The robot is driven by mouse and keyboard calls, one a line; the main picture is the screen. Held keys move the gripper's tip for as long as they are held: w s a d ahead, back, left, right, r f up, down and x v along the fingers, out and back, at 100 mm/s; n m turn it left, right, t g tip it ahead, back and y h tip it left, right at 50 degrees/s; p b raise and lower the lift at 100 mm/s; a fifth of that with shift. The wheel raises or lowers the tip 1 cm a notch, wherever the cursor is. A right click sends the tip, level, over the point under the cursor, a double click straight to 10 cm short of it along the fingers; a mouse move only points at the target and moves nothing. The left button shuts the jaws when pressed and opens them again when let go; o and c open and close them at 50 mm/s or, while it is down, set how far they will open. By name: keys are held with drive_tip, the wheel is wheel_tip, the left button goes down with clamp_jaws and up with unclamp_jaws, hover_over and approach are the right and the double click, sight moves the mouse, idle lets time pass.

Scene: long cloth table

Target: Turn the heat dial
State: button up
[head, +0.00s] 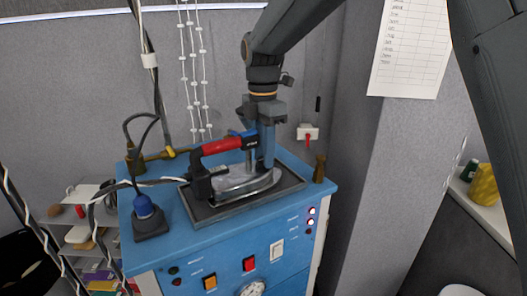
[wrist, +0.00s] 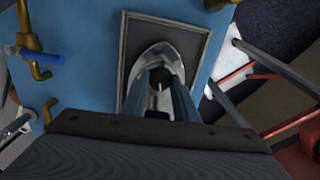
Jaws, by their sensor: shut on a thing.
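A steam iron (head: 245,183) with a silver soleplate, black rear body and red handle (head: 221,145) rests on a dark tray on top of a blue machine. My gripper (head: 263,164) points down at the iron, beside the front end of the handle. Its blue-grey fingers are shut on a small dark knob, which I take for the heat dial, on top of the iron. In the wrist view the dark knob (wrist: 158,84) shows between the fingers, above the silver iron (wrist: 147,57). The fingers hide much of it, and its marking cannot be read.
The dark tray (head: 206,212) has a raised rim. The blue machine (head: 225,246) has buttons, lights and a white gauge (head: 252,289) on its front. A blue-capped plug (head: 144,207), brass pipe (head: 165,155) and cables stand at left. A brass post (head: 319,169) is at right.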

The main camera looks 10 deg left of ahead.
drive_tip(key=shift+m+p, duration=0.35)
drive_tip(key=shift+m, duration=1.05)
drive_tip(key=o, duration=1.1)
drive_tip(key=shift+w+r+b, duration=0.1)
drive_tip(key=shift+r+b, duration=1.05)
drive_tip(key=shift+r, duration=2.8)
drive_tip(key=shift+c, duration=0.2)
